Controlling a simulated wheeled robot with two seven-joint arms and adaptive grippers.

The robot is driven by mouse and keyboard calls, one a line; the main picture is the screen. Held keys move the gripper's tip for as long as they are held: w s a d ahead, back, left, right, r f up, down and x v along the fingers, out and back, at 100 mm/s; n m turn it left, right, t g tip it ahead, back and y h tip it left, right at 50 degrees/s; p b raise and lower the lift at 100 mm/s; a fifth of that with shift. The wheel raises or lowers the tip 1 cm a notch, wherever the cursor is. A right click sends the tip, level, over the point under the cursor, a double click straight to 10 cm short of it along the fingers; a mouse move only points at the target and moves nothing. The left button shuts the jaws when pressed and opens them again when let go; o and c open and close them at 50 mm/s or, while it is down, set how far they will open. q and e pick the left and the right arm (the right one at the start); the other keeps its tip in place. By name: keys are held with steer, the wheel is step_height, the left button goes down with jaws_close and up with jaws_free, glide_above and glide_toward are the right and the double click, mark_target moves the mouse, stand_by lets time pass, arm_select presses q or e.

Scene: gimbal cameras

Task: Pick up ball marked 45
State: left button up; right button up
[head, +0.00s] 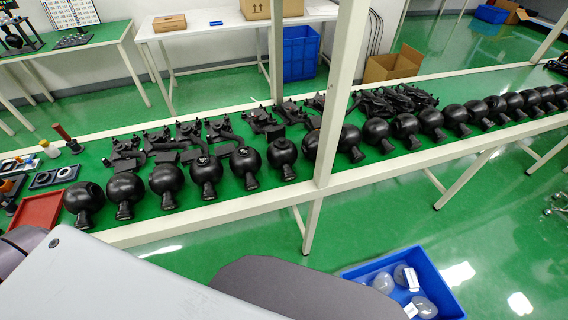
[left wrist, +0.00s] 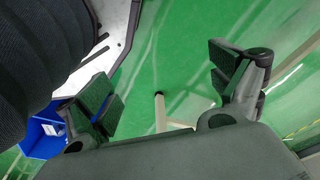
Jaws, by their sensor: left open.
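A long row of black balls with short necks stands on the green-topped table; the nearest row runs from a ball at the left end (head: 125,187) past a middle ball (head: 281,152) to several at the far right (head: 475,111). I cannot read a number on any ball, so I cannot tell which is marked 45. My left gripper (left wrist: 165,88) shows in the left wrist view with its two fingers wide apart, empty, above green floor. No ball is in that view. My right gripper is in neither view.
A white upright post (head: 341,80) stands in front of the row. Black bracket parts (head: 190,135) lie behind the balls. A red tray (head: 38,210) is at the table's left end. A blue bin (head: 440,285) with clear domes is on the floor; it also shows in the left wrist view (left wrist: 38,140).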

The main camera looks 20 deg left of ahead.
arm_select(q)
steer(key=w+d+r+m+t+b, duration=0.1)
steer(key=w+r, duration=0.4)
steer(key=r, duration=0.5)
steer(key=w+d+r+m+y+b, duration=0.15)
steer(key=w+r, duration=0.35)
steer(key=r, duration=0.5)
steer(key=w+d+r+m+t+h+b, duration=0.15)
steer(key=w+r, duration=0.25)
steer(key=r, duration=0.6)
steer(key=m+t+y, duration=0.7)
steer(key=m+y, duration=0.1)
steer(key=m, duration=1.5)
glide_toward(291, 173)
steer(key=shift+s+r, duration=0.25)
steer(key=shift+s, duration=0.05)
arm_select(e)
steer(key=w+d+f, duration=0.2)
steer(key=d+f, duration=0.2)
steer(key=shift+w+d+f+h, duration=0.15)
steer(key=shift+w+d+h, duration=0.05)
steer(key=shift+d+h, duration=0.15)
